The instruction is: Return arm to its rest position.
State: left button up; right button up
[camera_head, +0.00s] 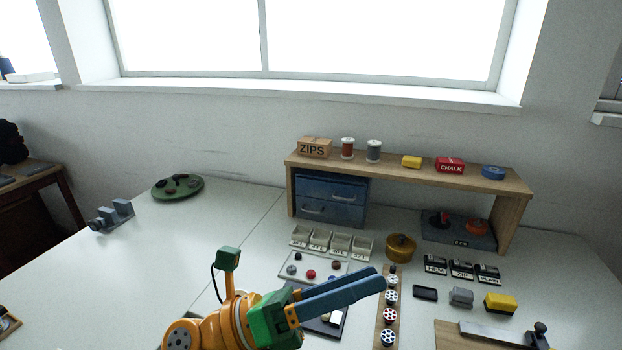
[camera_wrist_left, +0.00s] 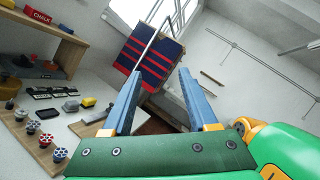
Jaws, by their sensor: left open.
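My left arm comes in low at the middle of the head view, orange and green. Its gripper (camera_head: 382,280) has long blue fingers that point right, above the table and in front of the small bins. In the left wrist view the two fingers of the left gripper (camera_wrist_left: 155,95) stand wide apart with nothing between them close by. Only background shows beyond them. My right gripper shows in neither view.
A wooden shelf (camera_head: 400,170) stands at the back of the white table (camera_head: 130,270), with blue drawers (camera_head: 331,199) under it. A bobbin strip (camera_head: 386,310), a yellow block (camera_head: 500,303) and a brass tin (camera_head: 400,247) lie near the gripper. The table's left part is mostly clear.

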pick_arm(q)
jog(key=w+a+f+n+t+y, duration=0.1)
jog(key=w+a+n+t+y, duration=0.4)
jog(key=n+t, duration=0.55)
jog(key=w+a+f+n+t+y, duration=0.1)
jog(key=w+a+n+t+y, duration=0.45)
jog(key=n, duration=0.85)
jog(key=s+a+f+n+g+y, duration=0.2)
jog(key=a+f+n+g+y, duration=0.1)
jog(key=a+f+n+y, duration=0.95)
jog(key=s+d+f+n+g+h, duration=0.15)
jog(key=s+f+n+g, duration=0.35)
jog(key=s+f+g, duration=1.2)
jog(key=s+f+t+p, duration=0.1)
jog(key=s+f, duration=0.2)
jog(key=f, duration=0.7)
jog(key=s+f+t, duration=0.2)
jog(key=s+f, duration=0.1)
jog(key=f, duration=0.6)
jog(key=s+a+f+g, duration=0.1)
jog(key=s+a+f, duration=0.1)
jog(key=s+f, duration=0.7)
jog(key=s, duration=0.3)
jog(key=shift+s+a+f+p, duration=0.15)
jog(key=shift+a+f+p, duration=0.05)
jog(key=shift+a+p, duration=0.2)
